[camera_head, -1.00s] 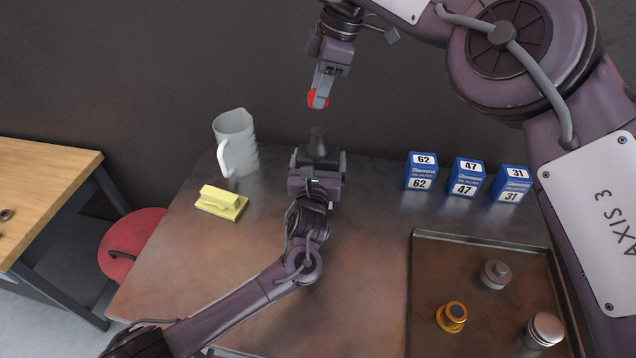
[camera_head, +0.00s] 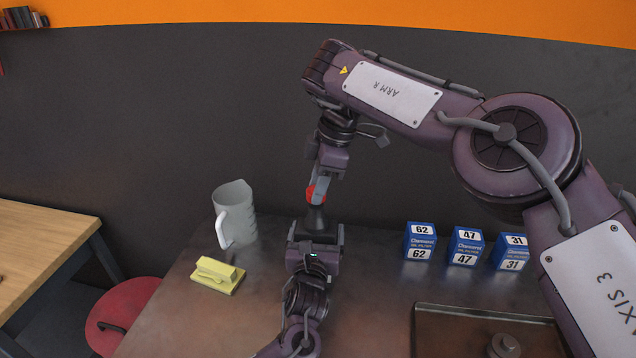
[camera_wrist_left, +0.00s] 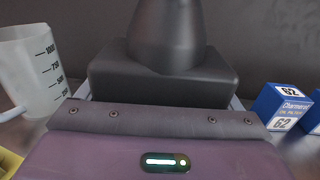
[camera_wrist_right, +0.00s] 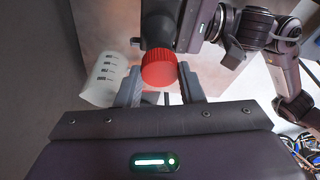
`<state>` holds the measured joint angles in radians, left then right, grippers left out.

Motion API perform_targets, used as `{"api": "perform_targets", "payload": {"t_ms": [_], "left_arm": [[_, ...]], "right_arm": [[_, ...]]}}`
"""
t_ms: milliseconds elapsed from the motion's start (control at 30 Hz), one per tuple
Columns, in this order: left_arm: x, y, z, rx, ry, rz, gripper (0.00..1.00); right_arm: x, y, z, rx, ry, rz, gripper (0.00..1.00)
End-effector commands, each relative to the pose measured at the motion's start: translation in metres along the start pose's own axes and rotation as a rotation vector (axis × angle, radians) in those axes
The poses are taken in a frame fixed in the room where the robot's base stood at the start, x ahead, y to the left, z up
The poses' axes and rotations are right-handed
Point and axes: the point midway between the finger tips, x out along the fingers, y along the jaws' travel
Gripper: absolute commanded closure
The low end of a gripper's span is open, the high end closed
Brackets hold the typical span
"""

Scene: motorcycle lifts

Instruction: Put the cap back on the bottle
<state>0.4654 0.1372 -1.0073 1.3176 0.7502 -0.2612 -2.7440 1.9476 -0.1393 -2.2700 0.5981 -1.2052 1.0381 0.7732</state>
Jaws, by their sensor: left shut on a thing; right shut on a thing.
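The dark bottle (camera_head: 316,219) stands upright with its tapered neck up. My left gripper (camera_head: 315,238) is shut on its body from the front. In the left wrist view the bottle's neck (camera_wrist_left: 166,35) rises above the wide dark body. My right gripper (camera_head: 317,181) points down from above and is shut on the red cap (camera_head: 316,195). The cap is at the top of the bottle's neck. In the right wrist view the ribbed red cap (camera_wrist_right: 159,68) sits between the fingers, in line with the dark bottle (camera_wrist_right: 158,25). Whether it is seated on the threads is hidden.
A measuring jug (camera_head: 236,215) stands left of the bottle, with a yellow block-like item (camera_head: 217,275) in front of it. Several blue numbered boxes, one marked 62 (camera_head: 420,241), stand to the right. A tray (camera_head: 470,311) lies at front right. A dark wall is behind.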

Motion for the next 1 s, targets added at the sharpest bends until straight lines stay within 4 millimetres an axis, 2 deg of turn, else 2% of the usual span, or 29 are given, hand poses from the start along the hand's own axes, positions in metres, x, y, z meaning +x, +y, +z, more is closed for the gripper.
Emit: {"api": "perform_targets", "payload": {"t_ms": [167,533,1000], "left_arm": [[0.000,0.000,-0.001,0.001,0.001,-0.001,0.54],[0.000,0.000,-0.001,0.001,0.001,-0.001,0.54],[0.000,0.000,-0.001,0.001,0.001,-0.001,0.54]], "right_arm": [[0.001,0.000,0.000,0.000,0.000,0.000,0.86],[0.017,0.000,0.005,-0.001,0.000,-0.002,0.86],[0.017,0.000,0.005,-0.001,0.000,-0.001,0.86]]}}
